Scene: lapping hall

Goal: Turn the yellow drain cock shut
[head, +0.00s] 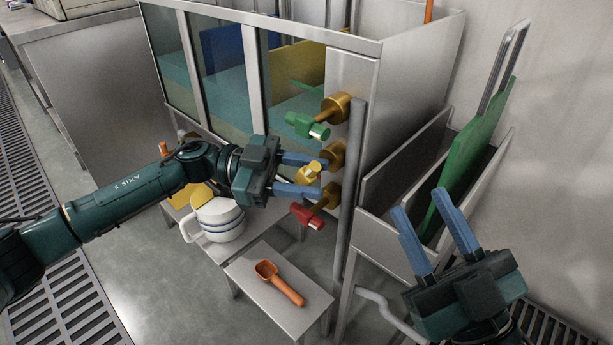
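The yellow drain cock (312,172) sits on a brass fitting in the middle of a vertical row on the tank's end post. A green cock (306,126) is above it and a red cock (307,216) is below it. My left gripper (318,176) reaches in from the left with its two blue fingers apart, one above and one below the yellow cock's handle. I cannot tell whether either finger touches it. My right gripper (431,215) is open and empty at the lower right, in front of the steel bin.
A glass-fronted tank (264,22) holds teal liquid and coloured panels. A white jug (222,226) stands below my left gripper. An orange scoop (281,283) lies on a low bench (245,278). A green paddle (462,165) stands in the steel bin (379,237) at right.

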